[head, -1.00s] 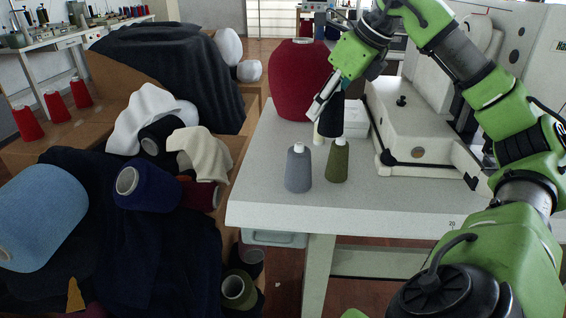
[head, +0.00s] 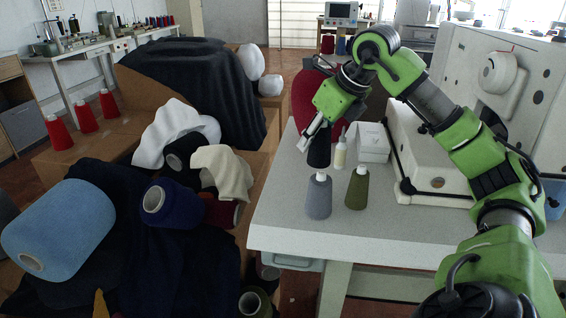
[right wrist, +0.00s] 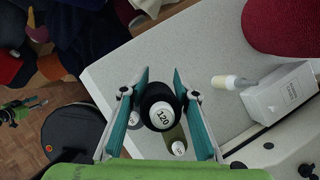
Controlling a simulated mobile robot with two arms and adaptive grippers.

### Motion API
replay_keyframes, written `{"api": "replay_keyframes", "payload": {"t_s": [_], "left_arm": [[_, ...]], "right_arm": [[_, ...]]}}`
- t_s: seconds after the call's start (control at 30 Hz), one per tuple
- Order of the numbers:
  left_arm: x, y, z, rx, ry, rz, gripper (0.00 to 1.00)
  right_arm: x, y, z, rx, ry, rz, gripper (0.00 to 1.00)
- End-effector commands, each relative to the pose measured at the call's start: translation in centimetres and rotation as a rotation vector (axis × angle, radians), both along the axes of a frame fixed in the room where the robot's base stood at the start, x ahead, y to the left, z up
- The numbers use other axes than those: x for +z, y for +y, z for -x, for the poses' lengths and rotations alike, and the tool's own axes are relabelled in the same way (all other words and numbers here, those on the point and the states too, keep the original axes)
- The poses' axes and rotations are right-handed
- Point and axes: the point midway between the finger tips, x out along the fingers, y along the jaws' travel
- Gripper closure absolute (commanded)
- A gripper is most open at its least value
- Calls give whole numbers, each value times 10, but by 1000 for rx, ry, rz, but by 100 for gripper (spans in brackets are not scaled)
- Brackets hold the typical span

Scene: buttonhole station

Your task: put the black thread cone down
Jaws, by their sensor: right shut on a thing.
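The black thread cone (head: 319,152) is held by my right gripper (head: 314,137) over the table, just behind the grey cone (head: 319,197). In the right wrist view the cone (right wrist: 160,108) sits between the two teal fingers, its white top marked 120 facing the camera. The right gripper (right wrist: 163,100) is shut on it. I cannot tell whether the cone's base touches the table (head: 283,215). An olive cone (head: 357,190) stands right of the grey one. My left gripper is out of view.
A small white bottle (head: 340,155) and a white box (head: 373,143) stand close to the right of the held cone. A big red cone (head: 302,98) stands behind. The white machine (head: 432,165) fills the right side. The table's left part is clear.

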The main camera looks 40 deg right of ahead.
Motion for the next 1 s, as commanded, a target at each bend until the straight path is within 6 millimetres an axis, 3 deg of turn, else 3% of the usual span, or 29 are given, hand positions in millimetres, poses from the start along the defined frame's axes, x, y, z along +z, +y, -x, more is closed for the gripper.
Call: {"api": "replay_keyframes", "payload": {"t_s": [0.13, 0.2, 0.4, 0.67, 0.8, 1.0], "left_arm": [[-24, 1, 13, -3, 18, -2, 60], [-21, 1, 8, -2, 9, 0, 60], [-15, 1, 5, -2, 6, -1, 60], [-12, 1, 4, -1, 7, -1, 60], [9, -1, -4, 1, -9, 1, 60], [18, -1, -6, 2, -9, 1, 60]], "right_arm": [[-8, 14, -24, 5, -3, -4, 95], [-29, 18, -33, 3, 2, -4, 95], [-55, 27, -53, 1, 0, -2, 95], [-77, 34, -66, 0, 2, -1, 95], [-96, 33, -64, 0, 3, -1, 95], [-101, 33, -65, 0, 0, 0, 95]]}}
